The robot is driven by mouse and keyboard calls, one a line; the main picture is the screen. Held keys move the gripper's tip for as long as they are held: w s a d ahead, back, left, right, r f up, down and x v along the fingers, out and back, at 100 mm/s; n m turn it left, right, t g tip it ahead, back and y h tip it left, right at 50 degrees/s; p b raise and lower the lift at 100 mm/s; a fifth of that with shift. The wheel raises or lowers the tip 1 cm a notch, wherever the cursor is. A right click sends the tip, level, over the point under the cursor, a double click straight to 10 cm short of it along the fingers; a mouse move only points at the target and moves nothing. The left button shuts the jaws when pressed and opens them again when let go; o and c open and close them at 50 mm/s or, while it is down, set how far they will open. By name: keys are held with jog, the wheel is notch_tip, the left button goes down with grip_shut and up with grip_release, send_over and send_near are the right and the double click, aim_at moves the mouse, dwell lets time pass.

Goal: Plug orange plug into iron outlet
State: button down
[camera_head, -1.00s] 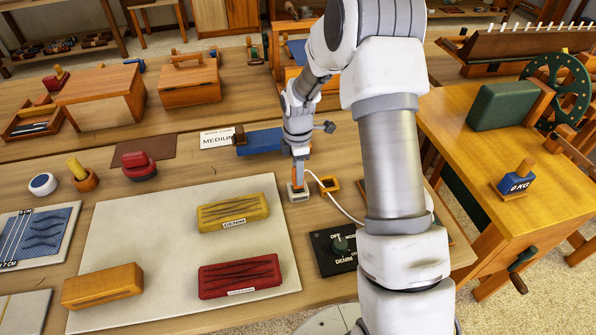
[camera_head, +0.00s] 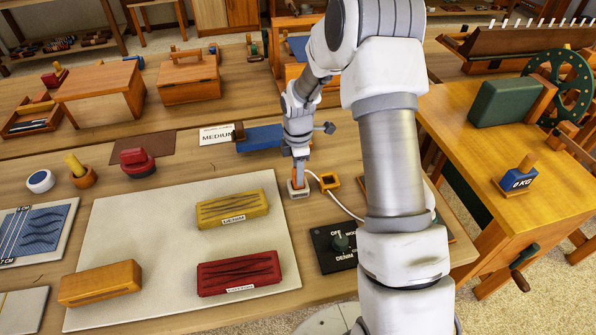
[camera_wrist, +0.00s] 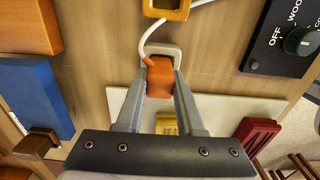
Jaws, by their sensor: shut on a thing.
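The orange plug (camera_wrist: 160,78) is between the fingertips of my gripper (camera_wrist: 160,92), which is shut on it. A white cord runs from the plug. In the head view my gripper (camera_head: 299,172) points down with the orange plug (camera_head: 297,183) at a small white outlet block (camera_head: 298,193) on the table. In the wrist view the pale block (camera_wrist: 172,51) lies directly under and beyond the plug. The plug's prongs are hidden, so I cannot tell how deep it sits in the block.
An orange square ring (camera_head: 330,182) stands right of the block. A black dial panel (camera_head: 334,247) is nearer. A blue block (camera_head: 262,139) lies behind left. A pale board (camera_head: 150,240) bears yellow (camera_head: 232,208), red (camera_head: 239,273) and orange blocks (camera_head: 101,284).

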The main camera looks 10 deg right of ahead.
jog(key=shift+f+b, duration=0.5)
jog(key=shift+f, duration=0.3)
jog(key=shift+c, duration=2.2)
grip_release()
jog(key=shift+r, duration=0.15)
notch_tip(320, 180, up, 17)
jog(key=p, duration=0.1)
jog(key=shift+p, duration=0.4)
jog(key=shift+r, duration=0.1)
